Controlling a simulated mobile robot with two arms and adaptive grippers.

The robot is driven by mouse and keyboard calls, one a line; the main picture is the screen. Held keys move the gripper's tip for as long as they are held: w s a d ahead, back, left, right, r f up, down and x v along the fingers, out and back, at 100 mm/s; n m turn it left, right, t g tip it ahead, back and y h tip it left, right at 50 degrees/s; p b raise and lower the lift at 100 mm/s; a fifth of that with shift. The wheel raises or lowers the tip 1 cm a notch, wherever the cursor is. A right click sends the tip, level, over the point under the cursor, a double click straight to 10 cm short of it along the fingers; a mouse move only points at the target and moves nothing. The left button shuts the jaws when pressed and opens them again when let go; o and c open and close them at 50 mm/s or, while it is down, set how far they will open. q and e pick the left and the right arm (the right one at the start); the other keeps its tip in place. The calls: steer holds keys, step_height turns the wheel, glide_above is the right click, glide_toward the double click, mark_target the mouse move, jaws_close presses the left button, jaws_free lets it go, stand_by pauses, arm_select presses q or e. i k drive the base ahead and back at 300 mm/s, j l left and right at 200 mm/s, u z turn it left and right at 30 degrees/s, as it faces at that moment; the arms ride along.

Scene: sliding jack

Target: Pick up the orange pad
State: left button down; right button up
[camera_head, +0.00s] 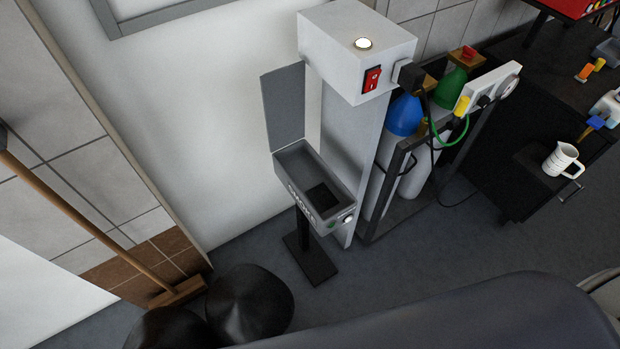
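No object is clearly recognisable as an orange pad in the head view. A small orange item (585,72) stands on the dark bench at the upper right, beside a smaller yellow piece; it is too small to tell whether it is a pad. Neither my left nor my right gripper shows in this view.
A grey machine (359,45) with a red switch and an open bin (299,163) stands at centre. Gas cylinders (404,116) are right of it. A white jug (562,158) sits at right. A broom (100,219) leans at left. Grey floor (400,248) is clear centrally.

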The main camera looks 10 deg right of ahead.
mark_target(581, 76)
steer(key=z, duration=1.95)
